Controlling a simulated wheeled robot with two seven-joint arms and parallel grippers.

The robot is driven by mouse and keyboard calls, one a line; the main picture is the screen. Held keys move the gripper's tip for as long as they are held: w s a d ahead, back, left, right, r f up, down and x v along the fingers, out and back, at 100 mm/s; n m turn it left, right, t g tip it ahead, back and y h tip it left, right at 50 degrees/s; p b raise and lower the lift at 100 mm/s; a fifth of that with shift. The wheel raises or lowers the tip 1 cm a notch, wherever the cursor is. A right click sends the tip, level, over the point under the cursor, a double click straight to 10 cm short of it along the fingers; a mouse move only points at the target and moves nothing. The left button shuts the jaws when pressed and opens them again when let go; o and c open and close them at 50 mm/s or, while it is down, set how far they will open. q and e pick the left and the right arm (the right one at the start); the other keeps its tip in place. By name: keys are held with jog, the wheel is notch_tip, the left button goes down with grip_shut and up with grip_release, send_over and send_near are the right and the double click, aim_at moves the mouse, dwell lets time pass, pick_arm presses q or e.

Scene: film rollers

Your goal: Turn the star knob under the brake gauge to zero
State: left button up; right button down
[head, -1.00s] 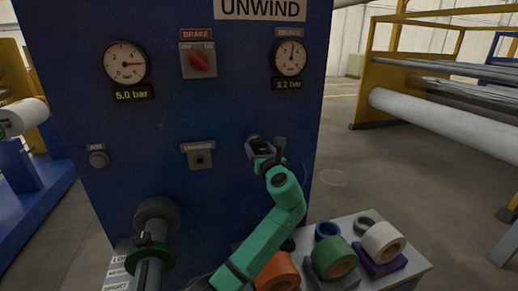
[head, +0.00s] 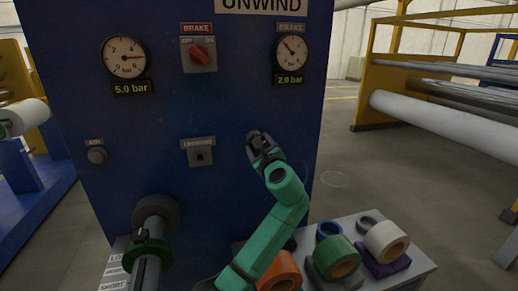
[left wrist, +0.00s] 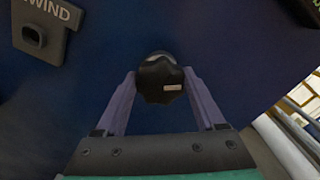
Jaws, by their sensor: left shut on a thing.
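The brake gauge (head: 290,52) is at the upper right of the blue panel. Its display reads 2.0 bar and its needle points to the upper left. The black star knob (left wrist: 160,80) stands out of the panel below the gauge; a pale mark shows on its face. My left gripper (head: 260,142) is at the panel, and in the left wrist view its two fingers (left wrist: 159,88) are shut on the star knob, one on each side. In the head view the gripper mostly hides the knob. My right gripper is not in view.
A second gauge (head: 126,57) reads 5.0 bar. A red brake switch (head: 201,54), the UNWIND socket (head: 199,154) and the AIR knob (head: 96,156) are on the panel. A roller shaft (head: 153,241) juts out lower left. Tape rolls (head: 336,257) stand at lower right.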

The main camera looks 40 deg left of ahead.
pick_arm(q)
jog(key=n+b, duration=0.2)
jog(key=n, duration=0.1)
jog(key=n+b, duration=0.2)
jog(key=n, duration=0.2)
jog(key=n+b, duration=0.2)
jog(key=n, duration=0.1)
jog(key=shift+s+f+n+b, duration=0.1)
jog(key=shift+f+n+b, duration=0.2)
jog(key=shift+f+n, duration=0.1)
jog(key=shift+r, duration=0.1)
jog(key=o, duration=1.3)
jog(key=shift+o, duration=0.2)
jog(key=b+v, duration=0.4)
jog(key=v, duration=1)
jog(key=shift+d, duration=0.2)
